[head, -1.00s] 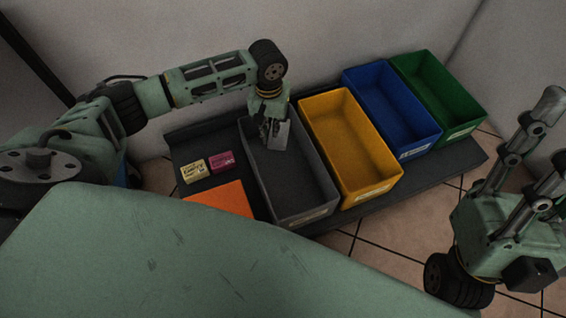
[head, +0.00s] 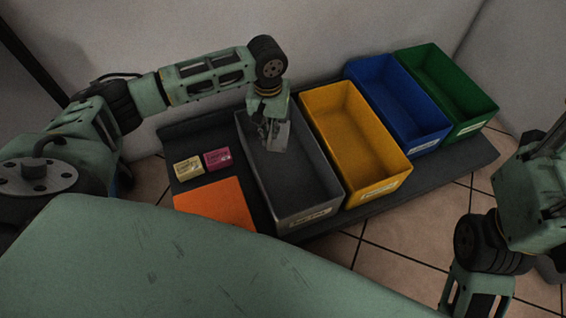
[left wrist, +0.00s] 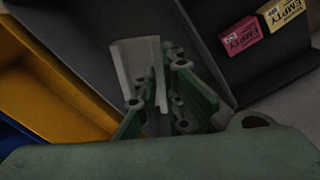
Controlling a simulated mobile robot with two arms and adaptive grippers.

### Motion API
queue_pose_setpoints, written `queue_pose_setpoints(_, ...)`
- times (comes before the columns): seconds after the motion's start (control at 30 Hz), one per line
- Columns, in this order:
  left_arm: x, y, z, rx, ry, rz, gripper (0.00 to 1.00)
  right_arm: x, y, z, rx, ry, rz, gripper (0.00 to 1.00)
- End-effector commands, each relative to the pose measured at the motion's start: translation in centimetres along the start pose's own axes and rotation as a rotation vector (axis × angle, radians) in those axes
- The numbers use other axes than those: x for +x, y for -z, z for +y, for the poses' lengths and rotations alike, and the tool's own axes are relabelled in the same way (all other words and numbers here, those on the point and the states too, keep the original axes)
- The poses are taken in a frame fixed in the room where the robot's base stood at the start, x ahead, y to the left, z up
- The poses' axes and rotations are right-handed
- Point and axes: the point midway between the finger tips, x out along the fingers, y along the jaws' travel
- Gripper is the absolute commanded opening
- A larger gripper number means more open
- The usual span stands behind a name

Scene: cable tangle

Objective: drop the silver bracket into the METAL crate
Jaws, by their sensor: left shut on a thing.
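My left gripper (head: 270,129) is shut on the silver bracket (head: 281,136) over the back part of the grey crate (head: 333,196). The crate has a pale label on its front, too small to read. In the left wrist view the bracket (left wrist: 134,62) is a pale angled plate between the fingers (left wrist: 164,82), with the dark crate interior (left wrist: 85,35) behind it. I cannot tell how far the bracket is above the crate floor. My right arm shows at the right edge, but its gripper is not in view.
Yellow (head: 395,181), blue (head: 437,142) and green (head: 485,117) crates stand in a row to the right on a dark bench (head: 360,219). An orange pad (head: 214,203), a yellow box (head: 187,168) and a magenta box (head: 217,159) lie left of the grey crate.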

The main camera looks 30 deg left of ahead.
Motion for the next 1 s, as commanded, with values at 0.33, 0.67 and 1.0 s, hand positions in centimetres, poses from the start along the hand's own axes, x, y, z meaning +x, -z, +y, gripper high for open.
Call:
queue_pose_setpoints(0.33, 0.0, 0.0, 0.0, 0.0, 0.0, 0.0, 0.28, 0.0, 0.0, 0.0, 0.0, 0.0, 0.0, 0.4)
queue_pose_setpoints(0.67, -0.1, 0.0, 0.0, 0.0, 0.0, 0.0, 0.29, 0.0, 0.0, 0.0, 0.0, 0.0, -0.001, 0.4)
queue_pose_setpoints(1.0, -5.7, 0.1, 0.1, 0.0, -0.003, 0.004, 0.29, 0.0, 0.0, 0.0, 0.0, 0.0, -0.001, 0.4)
